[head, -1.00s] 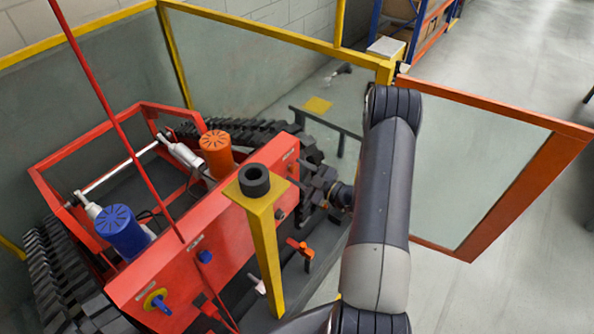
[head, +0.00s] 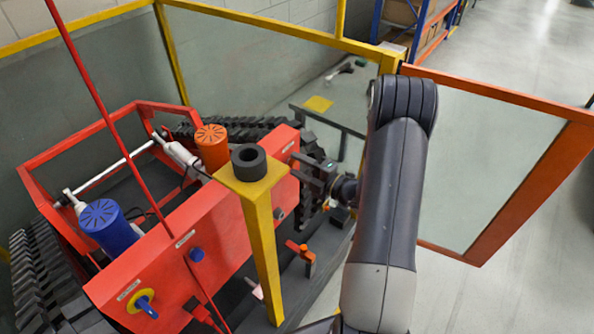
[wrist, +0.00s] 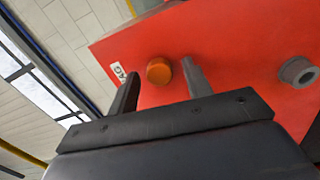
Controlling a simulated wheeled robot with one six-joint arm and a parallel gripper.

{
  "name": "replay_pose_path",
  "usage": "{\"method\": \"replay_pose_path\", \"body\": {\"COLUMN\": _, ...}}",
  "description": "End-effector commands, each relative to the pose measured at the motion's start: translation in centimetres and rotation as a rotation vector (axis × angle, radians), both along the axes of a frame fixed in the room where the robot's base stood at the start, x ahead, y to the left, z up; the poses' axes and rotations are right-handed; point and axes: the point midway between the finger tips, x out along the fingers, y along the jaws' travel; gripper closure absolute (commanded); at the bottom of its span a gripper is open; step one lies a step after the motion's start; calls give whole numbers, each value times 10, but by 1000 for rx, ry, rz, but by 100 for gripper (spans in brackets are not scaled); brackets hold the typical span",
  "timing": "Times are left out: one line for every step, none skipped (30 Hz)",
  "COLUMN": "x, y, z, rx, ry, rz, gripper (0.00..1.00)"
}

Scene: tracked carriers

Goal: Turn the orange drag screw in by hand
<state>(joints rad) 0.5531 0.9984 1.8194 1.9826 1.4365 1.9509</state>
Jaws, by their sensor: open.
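The orange drag screw (wrist: 159,71) is a short round knob on the red panel (wrist: 225,60). In the wrist view it shows between my two finger tips, beside a white label partly covered by a finger. My gripper (wrist: 160,76) is open with nothing held, one dark finger on each side of the screw in the picture. I cannot tell how much depth is left between tips and screw. In the head view my gripper (head: 312,172) is at the right end of the red panel, and the screw is hidden there.
A grey round fitting (wrist: 298,72) sits on the panel right of the screw. A yellow post with a black ring (head: 249,162) stands in front of the panel. An orange-handled lever (head: 303,250) is low beside it. Glass-like fencing with an orange-framed gate (head: 500,150) lies right.

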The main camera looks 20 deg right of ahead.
Motion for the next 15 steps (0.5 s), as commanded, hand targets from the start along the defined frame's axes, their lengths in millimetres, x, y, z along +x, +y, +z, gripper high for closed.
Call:
{"method": "replay_pose_path", "body": {"x": 0, "y": 0, "z": -5, "rx": -48, "ry": -34, "rz": 0, "gripper": 53}}
{"method": "replay_pose_path", "body": {"x": 0, "y": 0, "z": -6, "rx": -89, "ry": -61, "rz": 0, "gripper": 53}}
{"method": "replay_pose_path", "body": {"x": 0, "y": 0, "z": -7, "rx": -148, "ry": -102, "rz": 0, "gripper": 53}}
{"method": "replay_pose_path", "body": {"x": 0, "y": 0, "z": -8, "rx": -193, "ry": -132, "rz": 0, "gripper": 53}}
{"method": "replay_pose_path", "body": {"x": 0, "y": 0, "z": -8, "rx": -238, "ry": -162, "rz": 0, "gripper": 53}}
{"method": "replay_pose_path", "body": {"x": 0, "y": 0, "z": -8, "rx": -297, "ry": -200, "rz": -1, "gripper": 53}}
{"method": "replay_pose_path", "body": {"x": 0, "y": 0, "z": -8, "rx": -341, "ry": -229, "rz": -1, "gripper": 53}}
{"method": "replay_pose_path", "body": {"x": 0, "y": 0, "z": -8, "rx": -383, "ry": -258, "rz": -1, "gripper": 53}}
{"method": "replay_pose_path", "body": {"x": 0, "y": 0, "z": -8, "rx": -440, "ry": -295, "rz": -1, "gripper": 53}}
{"method": "replay_pose_path", "body": {"x": 0, "y": 0, "z": -8, "rx": -481, "ry": -323, "rz": -1, "gripper": 53}}
{"method": "replay_pose_path", "body": {"x": 0, "y": 0, "z": -8, "rx": -520, "ry": -348, "rz": -1, "gripper": 53}}
{"method": "replay_pose_path", "body": {"x": 0, "y": 0, "z": -7, "rx": -568, "ry": -379, "rz": -1, "gripper": 53}}
{"method": "replay_pose_path", "body": {"x": 0, "y": 0, "z": -7, "rx": -599, "ry": -400, "rz": 0, "gripper": 53}}
{"method": "replay_pose_path", "body": {"x": 0, "y": 0, "z": -6, "rx": -623, "ry": -416, "rz": 0, "gripper": 53}}
{"method": "replay_pose_path", "body": {"x": 0, "y": 0, "z": -4, "rx": -648, "ry": -432, "rz": 0, "gripper": 53}}
